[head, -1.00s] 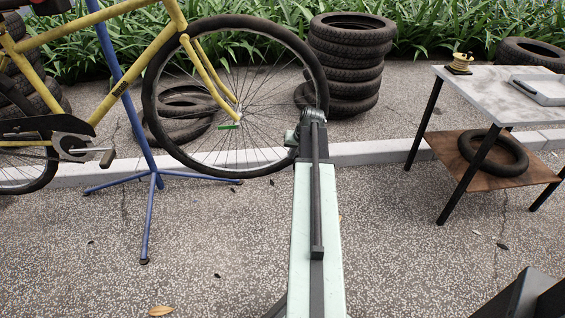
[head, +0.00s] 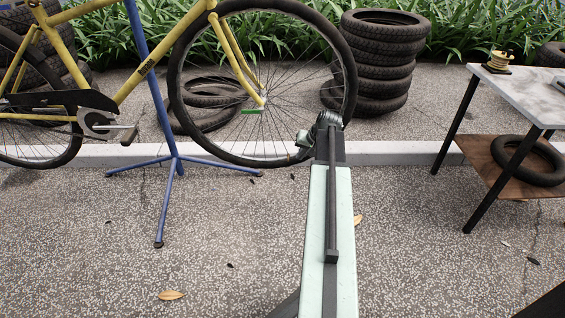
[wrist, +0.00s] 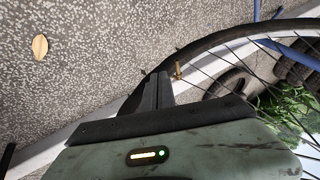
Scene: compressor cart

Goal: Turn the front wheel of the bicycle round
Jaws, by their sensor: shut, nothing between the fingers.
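The yellow bicycle (head: 131,84) hangs on a blue stand (head: 165,120). Its front wheel (head: 352,70) has a black tyre and thin spokes, and is off the ground. My gripper (wrist: 157,76) is shut and empty, with its fingers beside the lower part of the tyre (wrist: 215,40) in the wrist view. I cannot tell whether they touch it. A small brass-coloured piece (wrist: 178,70) shows by the rim, just right of the fingers. In the head view my arm reaches to the lower right of the wheel, and the fingertips are hidden there.
A tyre stack (head: 377,65) stands behind the wheel, with loose tyres (head: 205,105) on the ground. A table (head: 520,85) with a low shelf stands at the right. A kerb (head: 400,153) runs behind. The speckled pavement in front is mostly clear, with a few leaves.

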